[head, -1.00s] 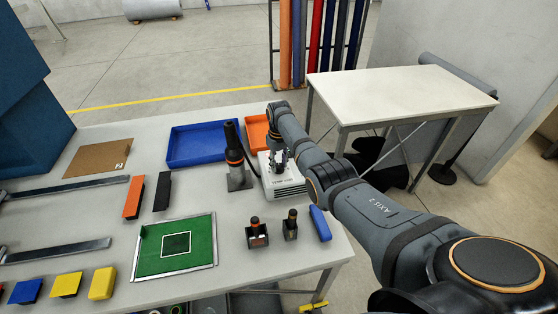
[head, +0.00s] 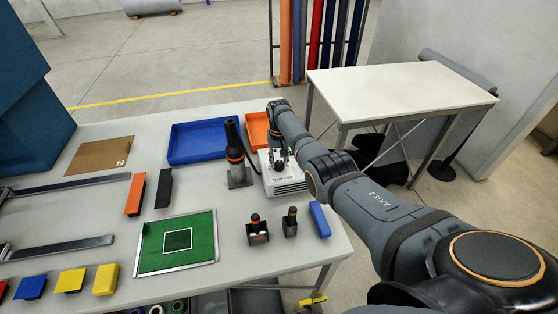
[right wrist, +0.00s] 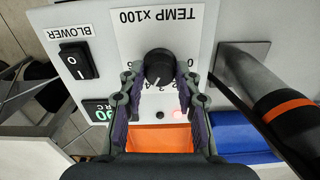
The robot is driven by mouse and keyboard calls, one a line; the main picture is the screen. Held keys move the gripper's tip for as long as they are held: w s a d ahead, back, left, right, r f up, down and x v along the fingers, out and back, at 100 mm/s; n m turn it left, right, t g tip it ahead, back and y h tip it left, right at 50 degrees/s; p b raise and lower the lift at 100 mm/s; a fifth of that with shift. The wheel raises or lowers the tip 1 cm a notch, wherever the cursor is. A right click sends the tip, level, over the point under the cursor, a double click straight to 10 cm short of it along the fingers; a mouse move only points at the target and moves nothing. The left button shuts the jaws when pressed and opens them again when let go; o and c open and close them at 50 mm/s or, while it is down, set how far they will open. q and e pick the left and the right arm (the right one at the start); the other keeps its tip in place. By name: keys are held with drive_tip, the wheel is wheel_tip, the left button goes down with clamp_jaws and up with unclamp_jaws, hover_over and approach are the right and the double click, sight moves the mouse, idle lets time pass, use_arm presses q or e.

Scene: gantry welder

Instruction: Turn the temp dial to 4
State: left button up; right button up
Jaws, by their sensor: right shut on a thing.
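The white control unit (head: 284,184) with the TEMP x100 label stands near the right end of the workbench. Its black temp dial (right wrist: 158,68) shows upside down in the right wrist view, with the TEMP x100 panel (right wrist: 150,28) around it. My right gripper (head: 279,160) reaches down onto the unit; in the right wrist view its fingertips (right wrist: 158,76) are shut on the dial from both sides. A small white mark shows on the dial's lower edge. The scale numbers are partly hidden by the fingers, so I cannot read the setting. My left gripper is not in view.
A black BLOWER switch (right wrist: 79,63) and a green digital display (right wrist: 101,112) sit beside the dial. A hot-air tool in a holder (head: 237,157) stands close left of the unit. Blue (head: 205,143) and orange (head: 256,130) trays lie behind.

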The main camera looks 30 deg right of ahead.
sight(279, 163)
drive_tip(key=o, duration=1.2)
drive_tip(key=shift+c, duration=0.2)
drive_tip(key=shift+r, duration=0.25)
wheel_tip(279, 163, up, 12)
drive_tip(key=shift+f, duration=0.25)
